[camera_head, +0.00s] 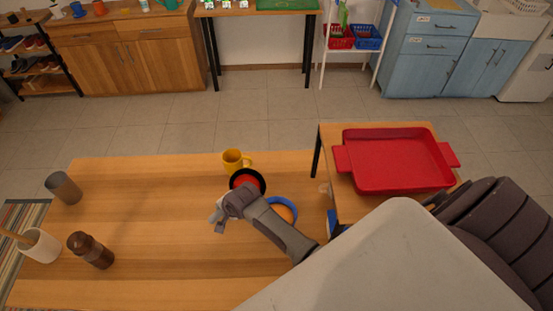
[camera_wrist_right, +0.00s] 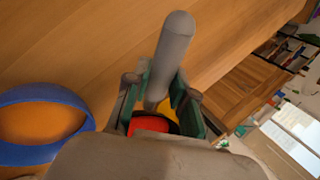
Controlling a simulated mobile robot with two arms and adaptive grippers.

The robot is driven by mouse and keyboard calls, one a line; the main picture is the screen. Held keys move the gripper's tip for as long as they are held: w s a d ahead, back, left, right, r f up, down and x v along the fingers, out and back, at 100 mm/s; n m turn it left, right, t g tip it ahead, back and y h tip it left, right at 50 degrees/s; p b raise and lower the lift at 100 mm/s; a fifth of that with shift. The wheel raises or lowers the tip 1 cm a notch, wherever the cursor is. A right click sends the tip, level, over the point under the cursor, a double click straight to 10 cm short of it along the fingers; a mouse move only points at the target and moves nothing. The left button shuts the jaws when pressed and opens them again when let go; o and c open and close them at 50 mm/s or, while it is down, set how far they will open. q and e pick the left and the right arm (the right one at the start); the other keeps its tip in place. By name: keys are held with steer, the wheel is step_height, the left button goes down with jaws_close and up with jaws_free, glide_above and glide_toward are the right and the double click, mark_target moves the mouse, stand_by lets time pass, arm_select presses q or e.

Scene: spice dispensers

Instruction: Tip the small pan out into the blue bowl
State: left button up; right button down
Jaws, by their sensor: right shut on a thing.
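The small pan (camera_head: 261,180) has a dark rim and shows red inside, in the middle of the wooden table in the head view. Its grey handle (camera_wrist_right: 173,50) passes between the fingers of my right gripper (camera_head: 232,206), which is shut on it. The wrist view shows a strip of the red beyond the fingers (camera_wrist_right: 158,105). The blue bowl (camera_head: 292,204) is just right of the pan, partly hidden by my right arm, with orange inside. It also shows at the left of the wrist view (camera_wrist_right: 83,98). I cannot tell the pan's exact tilt. My left gripper is not in view.
A yellow mug (camera_head: 234,160) stands just behind the pan. A brown grinder (camera_head: 90,250), a grey cup (camera_head: 63,188) and a white holder (camera_head: 40,246) are at the left. A red tray (camera_head: 395,160) lies on a side table at the right. The table's middle left is clear.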

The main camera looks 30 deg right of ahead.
steer(key=shift+s+d+r+t, duration=0.15)
steer(key=shift+s+r+t, duration=0.05)
steer(key=shift+s+t, duration=0.25)
steer(key=shift+s, duration=0.1)
steer(key=shift+s+r+t, duration=0.1)
steer(key=shift+t, duration=0.15)
steer(key=shift+s+d+r, duration=0.1)
steer(key=shift+s+d, duration=0.05)
steer(key=shift+s, duration=0.2)
steer(key=shift+s+t+y, duration=0.15)
steer(key=shift+t+y, duration=0.15)
steer(key=shift+s+d+r+t+b, duration=0.15)
steer(key=shift+s+d+t+b, duration=0.05)
steer(key=shift+s+t+b, duration=0.25)
steer(key=shift+s, duration=0.1)
